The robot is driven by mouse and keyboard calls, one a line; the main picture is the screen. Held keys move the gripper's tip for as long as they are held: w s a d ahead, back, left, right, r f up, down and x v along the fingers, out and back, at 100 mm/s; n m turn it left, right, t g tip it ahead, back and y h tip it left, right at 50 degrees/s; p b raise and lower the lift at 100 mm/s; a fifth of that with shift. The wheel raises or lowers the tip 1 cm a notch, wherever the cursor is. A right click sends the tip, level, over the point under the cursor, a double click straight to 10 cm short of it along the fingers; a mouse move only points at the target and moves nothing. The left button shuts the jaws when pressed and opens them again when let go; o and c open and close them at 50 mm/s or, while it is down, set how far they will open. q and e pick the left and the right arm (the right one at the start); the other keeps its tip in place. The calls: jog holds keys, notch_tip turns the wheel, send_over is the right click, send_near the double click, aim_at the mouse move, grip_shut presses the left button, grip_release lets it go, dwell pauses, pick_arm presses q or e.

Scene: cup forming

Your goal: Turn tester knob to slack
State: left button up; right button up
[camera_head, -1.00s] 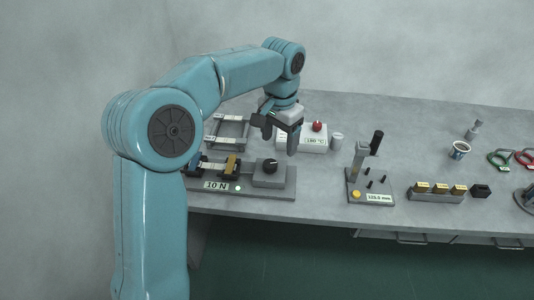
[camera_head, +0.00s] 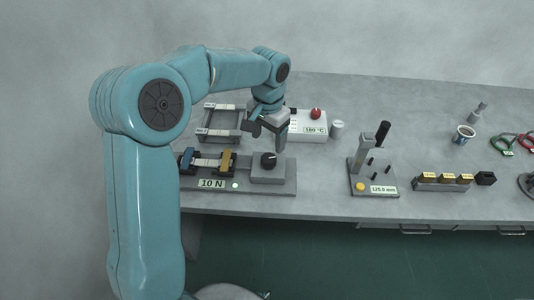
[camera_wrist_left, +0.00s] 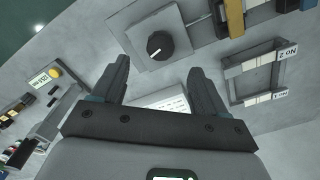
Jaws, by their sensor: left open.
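The tester (camera_head: 215,186) is a flat grey base with a "10 N" label and a small lit lamp. Its black round knob (camera_head: 268,160) sits on a grey block at the right end. A pale strip (camera_head: 207,163) spans a blue clamp (camera_head: 187,160) and a yellow clamp (camera_head: 227,161). My left gripper (camera_head: 268,137) hangs just above and behind the knob, open and apart from it. In the left wrist view the knob (camera_wrist_left: 160,45), with a white pointer line, lies beyond the open left fingers (camera_wrist_left: 158,68). My right gripper is not in view.
A grey frame (camera_head: 222,133) stands behind the tester, and a white box (camera_head: 308,125) with a red knob and "180 °C" label behind the gripper. A gauge stand (camera_head: 372,185) is to the right, then a block rack (camera_head: 440,185) and a cup (camera_head: 464,134).

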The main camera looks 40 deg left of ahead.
aim_at(268, 158)
pick_arm(q)
notch_tip(268, 158, down, 7)
jog(key=shift+d+r, duration=0.1)
jog(key=shift+f, duration=0.45)
jog(key=shift+w+a+f, duration=0.2)
jog(key=shift+a+f, duration=0.05)
jog(key=shift+f, duration=0.25)
jog(key=shift+s+d+r, duration=0.1)
jog(key=shift+d, duration=0.1)
jog(key=shift+a, duration=0.1)
jog(key=c, duration=1.1)
